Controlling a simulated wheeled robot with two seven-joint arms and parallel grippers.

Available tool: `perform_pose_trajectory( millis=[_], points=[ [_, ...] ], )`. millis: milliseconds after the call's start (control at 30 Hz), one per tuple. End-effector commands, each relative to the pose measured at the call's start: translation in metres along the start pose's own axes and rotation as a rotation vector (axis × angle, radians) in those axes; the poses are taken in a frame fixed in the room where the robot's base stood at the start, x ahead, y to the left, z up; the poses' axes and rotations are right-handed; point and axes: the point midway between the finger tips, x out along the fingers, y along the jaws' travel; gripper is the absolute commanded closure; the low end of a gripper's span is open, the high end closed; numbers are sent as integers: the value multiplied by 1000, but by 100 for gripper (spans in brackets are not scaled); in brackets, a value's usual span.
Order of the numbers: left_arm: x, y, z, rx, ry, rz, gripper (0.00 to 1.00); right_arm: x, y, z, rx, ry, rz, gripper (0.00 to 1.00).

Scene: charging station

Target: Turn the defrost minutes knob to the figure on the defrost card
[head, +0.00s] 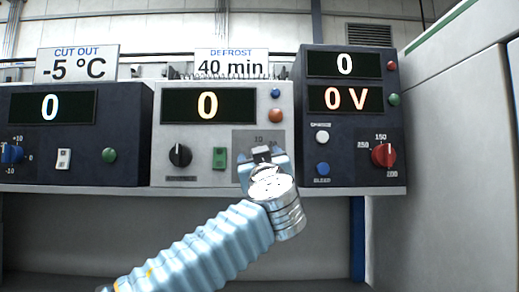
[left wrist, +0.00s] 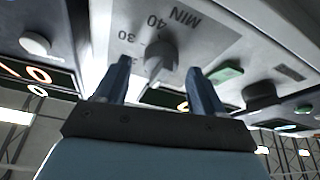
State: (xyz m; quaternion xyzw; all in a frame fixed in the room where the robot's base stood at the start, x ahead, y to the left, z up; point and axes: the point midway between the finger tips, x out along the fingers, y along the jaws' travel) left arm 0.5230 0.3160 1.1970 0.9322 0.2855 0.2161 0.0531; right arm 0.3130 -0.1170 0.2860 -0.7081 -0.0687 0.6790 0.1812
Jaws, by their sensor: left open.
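The defrost card (head: 231,64) reads 40 min in the head view. The middle unit's display (head: 208,105) below it reads 0. My left gripper (head: 262,152) is in front of the grey dial plate (head: 240,138) and hides the defrost minutes knob in the head view. The left wrist view shows the grey knob (left wrist: 160,52) between the two open fingers of my left gripper (left wrist: 159,68), with a gap on each side. Markings 30, 40 and MIN show around it. I cannot tell whether the fingers touch the knob. My right gripper is not in view.
The middle unit also has a black knob (head: 180,155), a green switch (head: 219,157) and an orange button (head: 276,115). A dark unit with a red knob (head: 383,154) stands right. The cut-out unit (head: 130,130) stands left. A grey cabinet (head: 445,160) bounds the right side.

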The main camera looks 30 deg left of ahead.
Motion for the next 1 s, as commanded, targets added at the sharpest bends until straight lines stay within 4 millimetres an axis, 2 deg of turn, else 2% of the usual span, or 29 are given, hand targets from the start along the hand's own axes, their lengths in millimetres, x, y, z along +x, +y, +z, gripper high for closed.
perform_pose_trajectory(
  millis=[100,367,733,1000],
  points=[
    [7,0,0,0,0,0,31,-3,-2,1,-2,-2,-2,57],
    [8,0,0,0,1,0,31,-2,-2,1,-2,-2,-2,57],
    [7,0,0,0,0,0,86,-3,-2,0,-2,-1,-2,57],
    [7,-1,0,25,1,10,87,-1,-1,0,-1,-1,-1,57]
  ],
)
